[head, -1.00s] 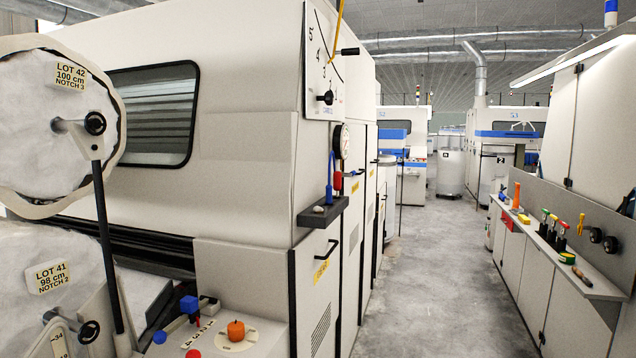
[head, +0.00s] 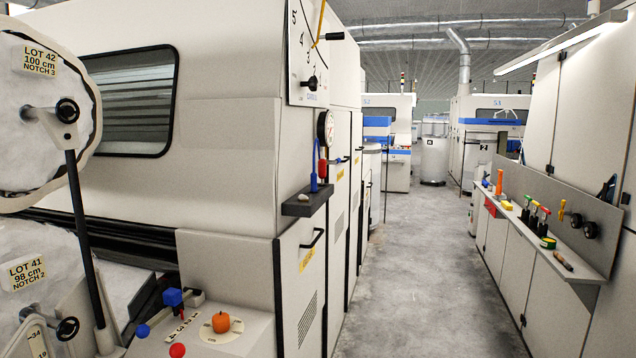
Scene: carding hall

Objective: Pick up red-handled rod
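A second red piece (head: 322,168) shows beside a blue upright piece (head: 314,172), by the small dark shelf (head: 308,202) on the big machine's corner. I cannot tell whether this red piece is a handle. Neither of my grippers is in view.
A grey concrete aisle (head: 425,260) runs clear ahead between the large carding machine (head: 235,150) on the left and the right-hand cabinets (head: 520,270). Grey cans (head: 434,155) stand farther back.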

